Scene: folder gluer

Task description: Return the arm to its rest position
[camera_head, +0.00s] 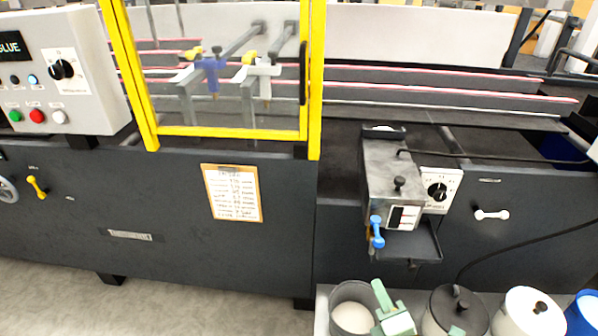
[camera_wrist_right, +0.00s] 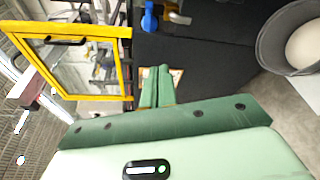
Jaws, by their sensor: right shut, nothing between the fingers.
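My right gripper (camera_head: 379,287) shows at the bottom of the head view, a pale green gripper with its fingers pointing up in the picture. It is shut and empty. In the right wrist view its two green fingers (camera_wrist_right: 155,87) lie together, with the dark machine front behind them. In the head view it appears in front of the grey bucket's right edge; I cannot tell the gap. Most of the right arm is out of view. My left gripper is not in view.
The dark folder gluer (camera_head: 160,215) spans the view, with a yellow-framed guard (camera_head: 232,132), a control box (camera_head: 62,80) and a glue unit (camera_head: 395,175). A grey bucket (camera_head: 338,322), a dark pot (camera_head: 456,312) and a white pot (camera_head: 527,312) stand at the bottom right. Floor at left is clear.

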